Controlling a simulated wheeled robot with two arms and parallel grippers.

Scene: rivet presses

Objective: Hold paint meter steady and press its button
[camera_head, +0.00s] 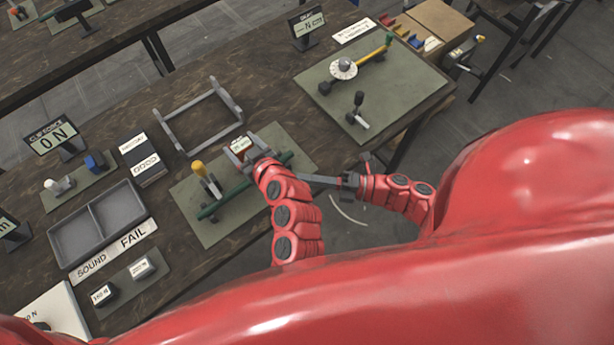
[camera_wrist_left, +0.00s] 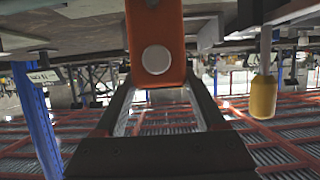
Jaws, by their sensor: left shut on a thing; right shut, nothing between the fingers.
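The paint meter (camera_head: 241,146) is a small red-orange device with a light display, above the green mat nearest my arms. My left gripper (camera_head: 252,153) is shut on it. In the left wrist view the meter (camera_wrist_left: 156,25) shows as an orange block with a round white disc, between the dark fingers of the gripper (camera_wrist_left: 157,95). I cannot tell whether that disc is the button. My right gripper (camera_head: 305,178) is shut and empty, its thin fingers pointing left, to the right of my left gripper and apart from the meter. The meter's underside is hidden in the head view.
The green mat (camera_head: 226,228) holds a dark green bar (camera_head: 212,210) and a yellow-handled tool (camera_head: 200,171), whose handle shows in the left wrist view (camera_wrist_left: 263,97). A grey frame (camera_head: 172,137) stands behind. A two-compartment tray (camera_head: 68,247) lies left. Another mat (camera_head: 415,98) lies right.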

